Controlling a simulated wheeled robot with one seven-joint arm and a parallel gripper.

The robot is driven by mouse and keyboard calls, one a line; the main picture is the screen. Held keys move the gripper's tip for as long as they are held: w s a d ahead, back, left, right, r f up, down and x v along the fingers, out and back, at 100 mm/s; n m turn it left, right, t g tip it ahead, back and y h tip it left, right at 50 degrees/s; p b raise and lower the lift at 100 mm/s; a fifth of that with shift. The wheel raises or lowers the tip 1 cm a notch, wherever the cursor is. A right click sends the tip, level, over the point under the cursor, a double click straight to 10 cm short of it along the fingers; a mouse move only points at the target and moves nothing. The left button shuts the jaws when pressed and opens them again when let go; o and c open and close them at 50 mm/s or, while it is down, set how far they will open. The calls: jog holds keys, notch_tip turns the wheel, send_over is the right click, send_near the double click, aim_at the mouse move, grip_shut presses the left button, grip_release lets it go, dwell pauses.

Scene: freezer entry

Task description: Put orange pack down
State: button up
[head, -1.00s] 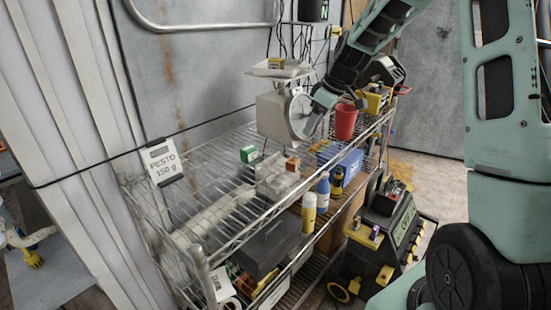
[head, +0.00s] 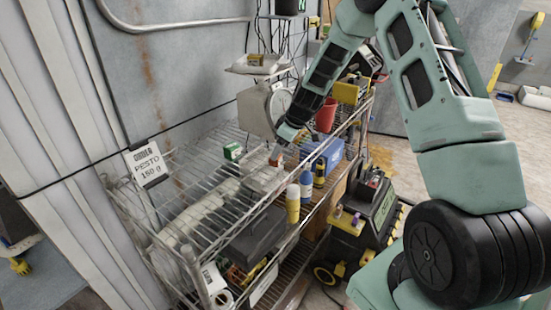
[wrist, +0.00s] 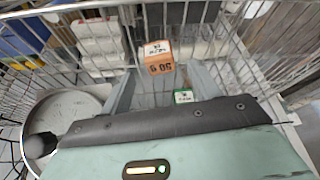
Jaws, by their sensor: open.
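The orange pack (wrist: 158,60) is a small box with a white label and dark print, "90 g" legible. In the wrist view it sits just past the fingertips, in line with the gap between them. In the head view the orange pack (head: 275,156) is a small patch at the shelf, partly hidden by my gripper (head: 281,146). In the wrist view my gripper (wrist: 160,80) is open, one pale finger on each side. Whether a finger touches the pack is not clear. A green pack (head: 233,151) stands on the wire shelf (head: 188,160) to the left.
A dial scale (head: 256,108) with a tray stands behind my gripper. A red cup (head: 326,116), blue box (head: 324,158) and several bottles are to the right. A pale tray-like pack (head: 258,178) lies beside the gripper. The shelf's left part is mostly clear.

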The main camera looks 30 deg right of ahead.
jog(key=shift+p+x, duration=1)
jog(key=shift+x, duration=1.25)
jog(key=shift+w, duration=0.15)
jog(key=shift+c, duration=0.3)
jog(key=c, duration=1.1)
jog(key=shift+r, duration=0.15)
